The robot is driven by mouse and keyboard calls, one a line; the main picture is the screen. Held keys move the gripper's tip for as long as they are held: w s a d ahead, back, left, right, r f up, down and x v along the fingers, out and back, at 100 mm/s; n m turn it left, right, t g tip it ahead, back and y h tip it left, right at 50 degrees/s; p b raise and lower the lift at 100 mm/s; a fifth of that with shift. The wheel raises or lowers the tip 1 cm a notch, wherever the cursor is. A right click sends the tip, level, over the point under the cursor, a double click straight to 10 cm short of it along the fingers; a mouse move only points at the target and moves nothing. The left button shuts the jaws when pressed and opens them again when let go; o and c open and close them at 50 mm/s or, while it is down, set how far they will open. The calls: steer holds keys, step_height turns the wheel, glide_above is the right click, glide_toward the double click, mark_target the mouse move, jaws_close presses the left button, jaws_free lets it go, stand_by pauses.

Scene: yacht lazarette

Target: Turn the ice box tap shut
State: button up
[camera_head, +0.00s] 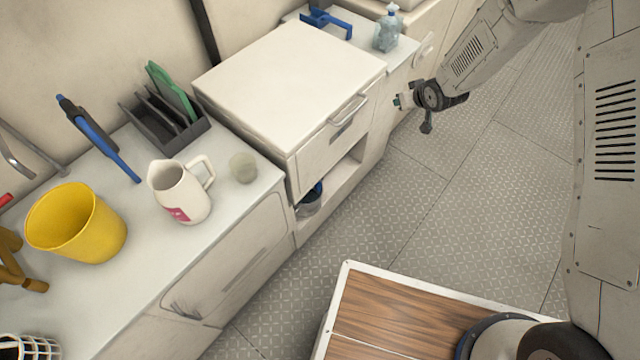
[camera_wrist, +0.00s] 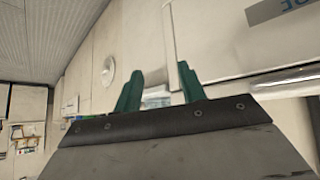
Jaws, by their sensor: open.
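The likely ice box (camera_head: 290,75) is a white chest with a flat lid and a bar handle (camera_head: 349,109) on its front. Its front panel (camera_wrist: 235,50) and handle also show in the wrist view, with a partly cut-off grey label (camera_wrist: 285,9). I cannot make out a tap for certain. A small blue part (camera_head: 318,188) shows in the recess below the chest, partly hidden, too small to identify. My gripper (camera_head: 401,102) is open and empty in front of the chest, right of the handle. Its green fingers (camera_wrist: 158,85) stand apart in the wrist view.
A dark pot (camera_head: 309,203) sits in the recess. The left counter holds a yellow bucket (camera_head: 75,225), white jug (camera_head: 181,193), cup (camera_head: 243,168) and dark rack (camera_head: 165,125). The aisle floor (camera_head: 410,215) is clear.

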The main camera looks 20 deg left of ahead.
steer(key=s+a+f+n+y, duration=0.15)
steer(key=a+f, duration=0.35)
steer(key=f, duration=0.6)
steer(key=n+y, duration=0.2)
steer(key=y, duration=0.9)
glide_toward(320, 185)
steer(key=w+a+f, duration=0.1)
steer(key=a, duration=0.2)
steer(key=x, duration=0.7)
steer(key=shift+w, duration=0.2)
jaws_close()
